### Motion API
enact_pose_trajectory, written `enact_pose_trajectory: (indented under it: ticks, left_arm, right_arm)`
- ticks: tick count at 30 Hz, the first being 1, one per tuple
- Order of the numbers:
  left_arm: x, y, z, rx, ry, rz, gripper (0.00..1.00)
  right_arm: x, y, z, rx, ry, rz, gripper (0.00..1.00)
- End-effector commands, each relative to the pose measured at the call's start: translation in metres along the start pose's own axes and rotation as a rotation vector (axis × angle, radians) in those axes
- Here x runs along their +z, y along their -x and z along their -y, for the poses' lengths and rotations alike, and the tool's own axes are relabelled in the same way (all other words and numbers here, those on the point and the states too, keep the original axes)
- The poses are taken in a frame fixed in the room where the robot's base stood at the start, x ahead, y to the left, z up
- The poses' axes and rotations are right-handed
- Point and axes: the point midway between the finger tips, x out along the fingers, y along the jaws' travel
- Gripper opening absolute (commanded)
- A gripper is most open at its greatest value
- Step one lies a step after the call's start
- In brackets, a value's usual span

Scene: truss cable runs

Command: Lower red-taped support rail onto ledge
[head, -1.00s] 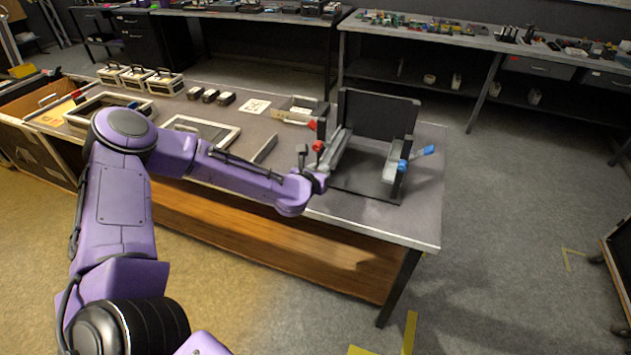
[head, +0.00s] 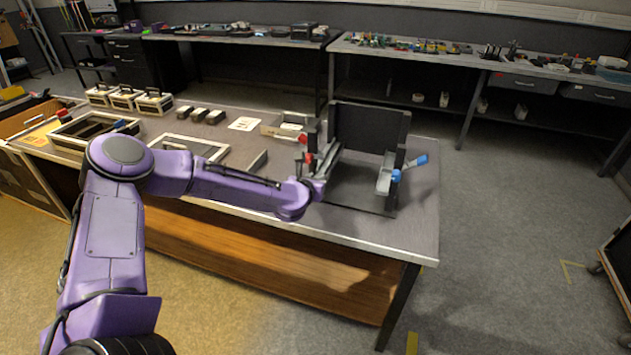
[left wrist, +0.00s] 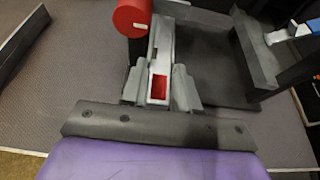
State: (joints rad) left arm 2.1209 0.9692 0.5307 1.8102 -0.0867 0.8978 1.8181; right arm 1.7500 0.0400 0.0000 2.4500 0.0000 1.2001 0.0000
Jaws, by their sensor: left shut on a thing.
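The grey support rail (head: 329,158) lies along the left side of a black fixture on the table, running away from me. In the left wrist view the rail (left wrist: 162,45) has a red patch of tape (left wrist: 158,87) between my fingers. My left gripper (head: 319,181) is shut on the rail's near end; in the left wrist view its fingers (left wrist: 159,92) sit on both sides. The ledge under the rail is hidden, so I cannot tell whether they touch. My right gripper is not in view.
The fixture has a tall back panel (head: 368,140) and a right wall with a blue handle (head: 415,162). A red cylinder (left wrist: 131,17) stands close left of the rail. Trays and small boxes (head: 152,103) lie to the left. The table's right front corner is clear.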

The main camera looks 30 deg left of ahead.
Motion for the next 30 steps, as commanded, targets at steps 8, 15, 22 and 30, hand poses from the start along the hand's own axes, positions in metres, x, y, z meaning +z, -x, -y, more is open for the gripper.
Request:
enact_pose_trajectory:
  ticks: [8, 15, 22, 30]
  left_arm:
    - [0.0008, 0.0001, 0.0000, 0.000, 0.000, 0.001, 0.00]
    - [-0.0017, 0.0006, -0.0002, 0.000, 0.001, 0.001, 0.00]
    - [-0.0037, 0.0023, -0.0002, 0.000, 0.001, 0.000, 0.00]
    - [-0.0040, 0.0025, -0.0003, 0.000, 0.000, -0.001, 0.59]
  right_arm:
    - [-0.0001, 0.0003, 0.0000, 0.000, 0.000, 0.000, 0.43]
    - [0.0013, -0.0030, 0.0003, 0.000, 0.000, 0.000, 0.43]
    - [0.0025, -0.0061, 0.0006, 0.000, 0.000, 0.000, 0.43]
    - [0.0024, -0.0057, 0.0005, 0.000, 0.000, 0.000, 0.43]
